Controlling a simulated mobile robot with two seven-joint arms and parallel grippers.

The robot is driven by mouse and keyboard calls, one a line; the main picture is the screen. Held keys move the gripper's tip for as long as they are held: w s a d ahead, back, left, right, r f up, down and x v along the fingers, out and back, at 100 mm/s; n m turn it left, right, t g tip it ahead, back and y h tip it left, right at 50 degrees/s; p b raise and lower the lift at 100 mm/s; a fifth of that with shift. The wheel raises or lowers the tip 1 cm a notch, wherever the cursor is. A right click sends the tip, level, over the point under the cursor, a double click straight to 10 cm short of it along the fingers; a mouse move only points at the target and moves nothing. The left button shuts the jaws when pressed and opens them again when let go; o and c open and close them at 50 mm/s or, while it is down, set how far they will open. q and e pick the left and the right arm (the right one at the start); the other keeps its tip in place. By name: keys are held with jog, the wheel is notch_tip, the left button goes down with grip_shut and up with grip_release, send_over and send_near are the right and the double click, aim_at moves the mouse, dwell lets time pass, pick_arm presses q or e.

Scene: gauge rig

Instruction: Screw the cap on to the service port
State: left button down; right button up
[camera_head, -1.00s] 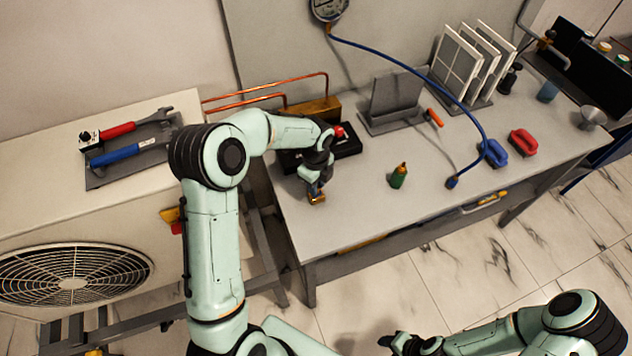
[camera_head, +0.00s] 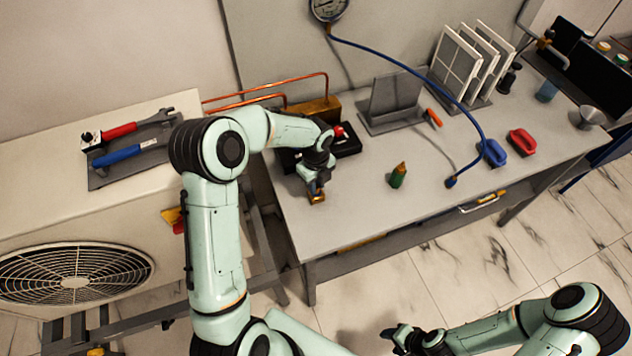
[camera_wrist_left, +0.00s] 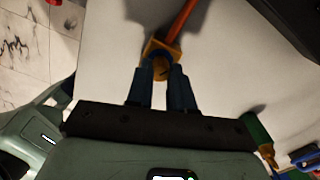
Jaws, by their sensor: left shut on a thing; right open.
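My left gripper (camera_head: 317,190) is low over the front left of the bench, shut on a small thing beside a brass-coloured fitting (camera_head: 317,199). In the left wrist view its two dark fingers (camera_wrist_left: 162,82) close around a small round piece, the cap (camera_wrist_left: 161,68) as far as I can tell, mostly hidden between them. It sits against the brass-coloured service port (camera_wrist_left: 157,48), from which an orange copper pipe (camera_wrist_left: 182,20) runs to the upper right. I cannot tell how far the cap is on. My right gripper (camera_head: 402,337) is open and empty over the floor.

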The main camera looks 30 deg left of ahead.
pick_arm(q)
jog(key=c, duration=0.6)
grip_release()
notch_tip(320, 180, up, 13)
jog(key=shift+r, duration=0.2)
